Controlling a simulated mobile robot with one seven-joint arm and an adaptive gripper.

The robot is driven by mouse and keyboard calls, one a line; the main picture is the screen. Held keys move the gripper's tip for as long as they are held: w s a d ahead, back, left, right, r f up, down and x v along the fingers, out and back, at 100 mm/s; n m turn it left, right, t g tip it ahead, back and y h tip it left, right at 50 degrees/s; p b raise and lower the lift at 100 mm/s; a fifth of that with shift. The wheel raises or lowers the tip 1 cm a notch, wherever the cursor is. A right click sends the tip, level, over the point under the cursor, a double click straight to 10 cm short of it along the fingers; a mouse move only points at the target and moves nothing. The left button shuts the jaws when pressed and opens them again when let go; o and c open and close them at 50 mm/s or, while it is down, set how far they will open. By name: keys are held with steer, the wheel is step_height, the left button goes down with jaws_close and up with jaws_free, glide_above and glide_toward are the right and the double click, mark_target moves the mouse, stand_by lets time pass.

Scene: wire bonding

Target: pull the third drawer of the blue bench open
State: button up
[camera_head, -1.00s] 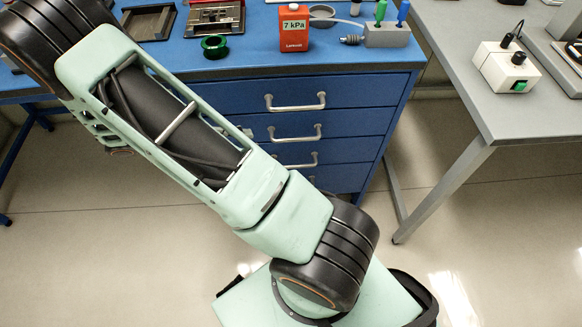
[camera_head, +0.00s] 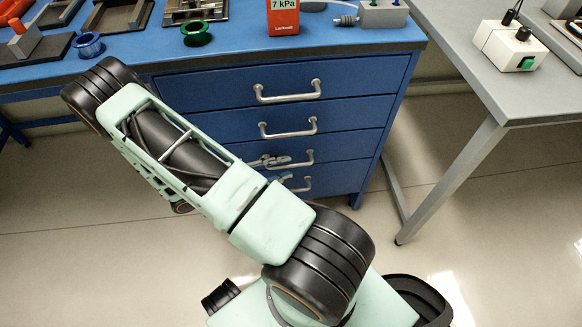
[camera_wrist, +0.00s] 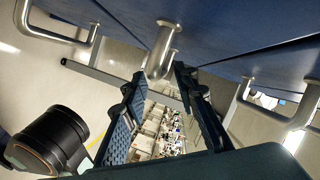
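The blue bench (camera_head: 225,84) has a stack of drawers with silver bar handles, and all the drawer fronts look flush. The third drawer's handle (camera_head: 298,159) is partly hidden at its left by my gripper (camera_head: 270,161). In the wrist view my gripper (camera_wrist: 158,78) is open, its two dark ridged fingers apart. A silver handle (camera_wrist: 163,48) lies between and just beyond the fingertips, seen nearly end-on; I cannot tell whether a finger touches it. The fourth handle (camera_head: 298,186) shows just below, partly covered by my arm.
A grey table (camera_head: 480,85) stands at the right, its slanted leg near the bench. Other handles (camera_wrist: 58,30) flank the fingers closely. The floor in front is open.

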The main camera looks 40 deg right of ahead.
steer(key=shift+b+x, duration=0.3)
steer(key=shift+x, duration=1.3)
jaws_close()
